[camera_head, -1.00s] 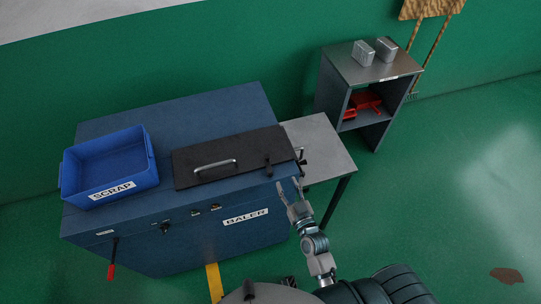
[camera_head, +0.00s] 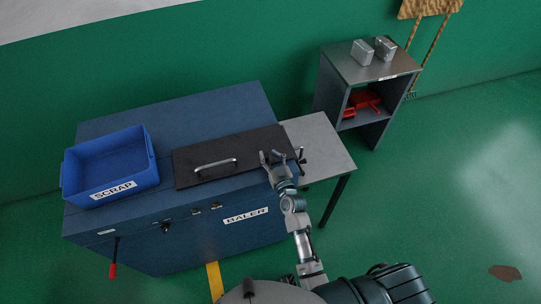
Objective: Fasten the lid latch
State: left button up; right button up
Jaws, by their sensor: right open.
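The blue baler (camera_head: 130,225) has a black lid (camera_head: 225,150), lying flat and closed, with a metal handle (camera_head: 215,165). A small dark latch piece (camera_head: 301,155) shows at the lid's right end. My right gripper (camera_head: 273,157) is open over the lid's right part, its fingers pointing toward the back. It hides the dark upright bar on the lid there, so I cannot tell whether it touches it. My left gripper is out of view.
A blue SCRAP bin (camera_head: 108,165) stands on the baler's left. A grey side table (camera_head: 325,145) adjoins on the right. Behind is a shelf unit (camera_head: 330,85) with two metal blocks on top and red items inside. A red-handled lever (camera_head: 113,270) hangs at front left.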

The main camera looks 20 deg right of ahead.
jog(key=shift+a+f, duration=0.2)
jog(key=shift+a, duration=0.05)
jog(key=shift+c, duration=1.3)
jog(key=shift+a+r, duration=0.1)
jog(key=shift+a, duration=0.6)
grip_shut()
jog(key=shift+w+d, duration=0.1)
jog(key=shift+d, duration=0.35)
jog(key=shift+n+y, duration=0.3)
jog(key=shift+a+r+n+y, duration=0.15)
jog(key=shift+n+y, duration=0.25)
jog(key=shift+y, duration=0.4)
jog(key=shift+a+g+y, duration=0.25)
jog(key=shift+g+y, duration=0.05)
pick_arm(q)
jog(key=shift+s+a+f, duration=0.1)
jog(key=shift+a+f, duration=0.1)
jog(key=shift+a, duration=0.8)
